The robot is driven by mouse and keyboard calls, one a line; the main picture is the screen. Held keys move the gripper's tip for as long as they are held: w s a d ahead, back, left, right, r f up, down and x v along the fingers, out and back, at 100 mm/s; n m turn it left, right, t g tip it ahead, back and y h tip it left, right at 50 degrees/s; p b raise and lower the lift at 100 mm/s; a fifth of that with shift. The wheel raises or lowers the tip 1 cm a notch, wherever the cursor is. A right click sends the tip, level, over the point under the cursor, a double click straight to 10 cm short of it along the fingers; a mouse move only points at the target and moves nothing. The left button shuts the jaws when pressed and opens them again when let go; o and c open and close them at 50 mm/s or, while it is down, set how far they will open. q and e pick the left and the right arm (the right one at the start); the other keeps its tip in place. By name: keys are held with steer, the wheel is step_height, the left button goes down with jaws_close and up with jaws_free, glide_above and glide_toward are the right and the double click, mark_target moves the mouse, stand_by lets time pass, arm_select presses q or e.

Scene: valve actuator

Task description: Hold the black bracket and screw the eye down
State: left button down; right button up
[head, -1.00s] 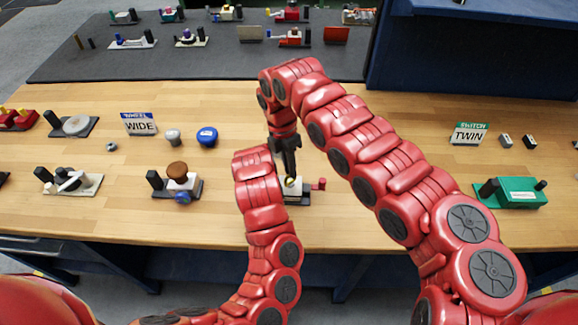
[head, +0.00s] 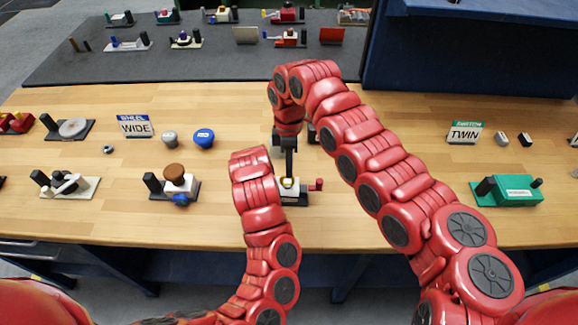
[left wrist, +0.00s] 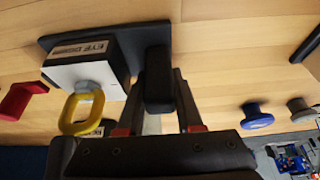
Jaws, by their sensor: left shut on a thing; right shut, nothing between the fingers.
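The eye device shows in the head view as a small white block (head: 296,189) on a dark base, partly hidden by my arms. In the left wrist view its labelled white block (left wrist: 90,70) carries a yellow eye (left wrist: 82,107). The black bracket (left wrist: 158,92) stands beside the block on the same black base. My left gripper (left wrist: 161,74) is shut on the bracket, one finger on each side; the head view hides it behind my left arm. My right gripper (head: 289,175) is shut and empty, pointing down at the eye; I cannot tell whether it touches.
A red knob (head: 317,184) sticks out at the device's right. A brown-topped device (head: 175,178) stands to the left and a green box (head: 512,190) at the far right. A WIDE sign (head: 135,126) and blue knob (head: 204,138) stand behind. The front wood strip is mostly clear.

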steer(key=shift+o, duration=1.2)
steer(key=shift+s+f, duration=0.15)
steer(key=shift+f, duration=0.1)
steer(key=shift+o, duration=0.2)
step_height(320, 180, up, 12)
steer(key=w, duration=0.2)
steer(key=shift+w, duration=0.15)
steer(key=shift+a, duration=0.1)
